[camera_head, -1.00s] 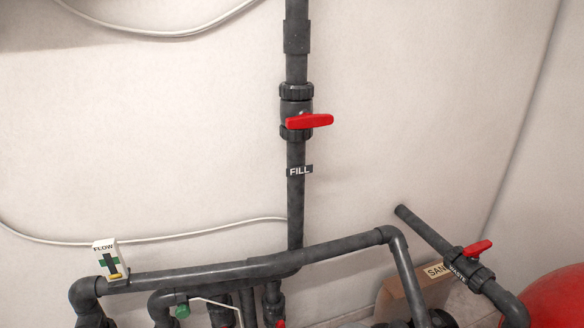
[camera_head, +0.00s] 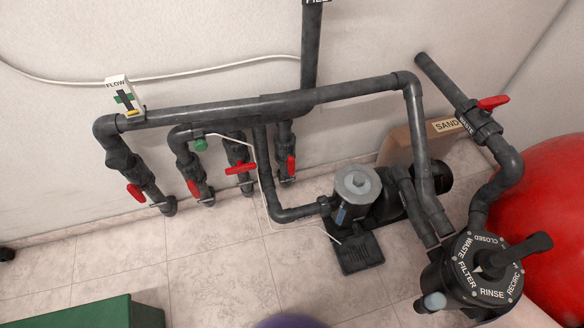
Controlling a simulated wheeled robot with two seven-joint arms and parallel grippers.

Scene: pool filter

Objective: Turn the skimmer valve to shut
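Several valves with red handles sit on the dark vertical pipes below the long horizontal pipe. From left to right I see a first red handle (camera_head: 136,193), a second red handle (camera_head: 194,189), a third red handle (camera_head: 240,167) and a fourth red handle (camera_head: 291,166). The third handle lies roughly across its pipe; the fourth lies roughly along its pipe. No readable label shows on these valves, so I cannot tell which is the skimmer valve. Neither of my grippers is in view.
A pump (camera_head: 356,190) stands on the tiled floor, right of the valves. A multiport filter valve (camera_head: 478,270) and a red tank (camera_head: 555,220) are at the right. A green box (camera_head: 90,314) is at lower left. Open floor (camera_head: 220,270) lies before the valves.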

